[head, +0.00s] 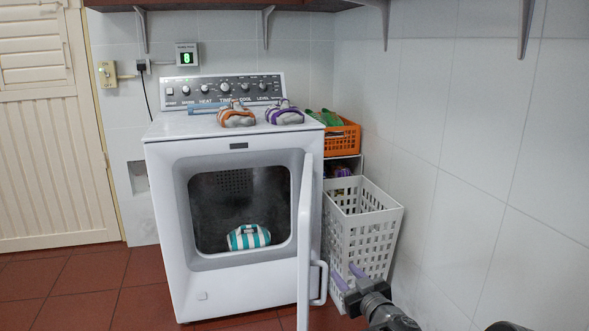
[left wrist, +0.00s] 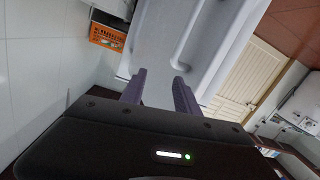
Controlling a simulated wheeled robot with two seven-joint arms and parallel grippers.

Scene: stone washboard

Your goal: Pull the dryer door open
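The white dryer (head: 170,200) stands against the back wall. Its door (head: 304,240) is swung wide open and shows nearly edge-on at the right of the opening. The door's handle (head: 320,283) is on the outer face, toward the right. My left gripper (head: 347,275) is to the right of the handle, in front of the white basket, with its purple fingers apart. In the left wrist view the fingers are open and empty (left wrist: 160,88); the door (left wrist: 215,45) with its handle (left wrist: 188,42) lies beyond them, apparently not gripped. My right gripper is not in view.
A striped teal-white bundle (head: 249,237) lies inside the drum. Orange (head: 236,116) and purple (head: 284,114) rolled bundles sit on the dryer top. A white laundry basket (head: 365,220) and an orange crate (head: 343,138) stand to the right. Red floor (head: 90,290) is clear at left.

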